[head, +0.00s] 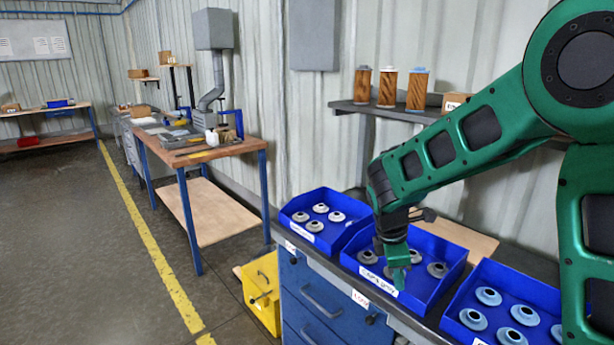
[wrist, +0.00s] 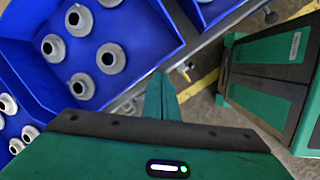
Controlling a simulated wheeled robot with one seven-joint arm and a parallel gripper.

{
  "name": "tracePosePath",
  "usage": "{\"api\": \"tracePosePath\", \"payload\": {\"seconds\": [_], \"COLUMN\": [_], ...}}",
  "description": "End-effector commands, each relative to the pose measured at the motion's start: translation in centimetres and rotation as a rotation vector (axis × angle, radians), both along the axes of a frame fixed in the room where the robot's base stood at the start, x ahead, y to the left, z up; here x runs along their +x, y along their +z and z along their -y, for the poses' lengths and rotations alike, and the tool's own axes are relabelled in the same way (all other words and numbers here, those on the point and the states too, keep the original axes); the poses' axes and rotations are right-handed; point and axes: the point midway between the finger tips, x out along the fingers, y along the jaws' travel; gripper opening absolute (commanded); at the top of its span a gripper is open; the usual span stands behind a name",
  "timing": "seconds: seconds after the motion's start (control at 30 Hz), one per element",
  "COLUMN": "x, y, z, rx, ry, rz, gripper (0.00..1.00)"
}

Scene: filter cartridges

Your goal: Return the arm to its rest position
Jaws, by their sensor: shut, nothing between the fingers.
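My green arm reaches in from the right in the head view, bent down toward the bench. My gripper (head: 399,276) is low over the front part of the middle blue bin (head: 447,276). In the wrist view its green fingers (wrist: 161,98) are together with nothing between them, near the bin's edge. Grey round caps (head: 437,269) lie in the middle bin, and several also show in the wrist view (wrist: 111,58). My gripper hides part of the bin's contents. I cannot tell whether the fingertips touch the bin.
A left blue bin (head: 325,237) and a right blue bin (head: 505,335) flank the middle one. Three filter cartridges (head: 388,87) stand on the wall shelf (head: 350,107) behind the arm. A yellow bin (head: 262,290) sits on the floor. The floor left of the drawers is open.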

Motion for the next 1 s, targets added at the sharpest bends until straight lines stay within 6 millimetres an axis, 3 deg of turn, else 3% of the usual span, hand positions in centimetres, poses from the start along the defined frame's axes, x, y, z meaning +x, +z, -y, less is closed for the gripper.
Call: {"api": "tracePosePath", "payload": {"seconds": [0.03, 0.2, 0.43, 0.6, 0.73, 0.9, 1.0], "x": [-1.4, -6.8, -15.7, -22.6, -27.0, -30.2, -31.0], "y": [1.3, 4.2, 6.6, 7.4, 7.4, 7.2, 7.1], "z": [2.6, 9.4, 15.6, 17.9, 18.5, 18.4, 18.3], "rx": [0.025, 0.096, 0.178, 0.230, 0.258, 0.277, 0.279], "ry": [-0.125, -0.542, -1.100, -1.502, -1.761, -1.968, -2.016], "rz": [0.017, 0.062, 0.116, 0.149, 0.164, 0.173, 0.174], "gripper": [0.00, 0.00, 0.00, 0.00, 0.00, 0.00, 0.00]}}
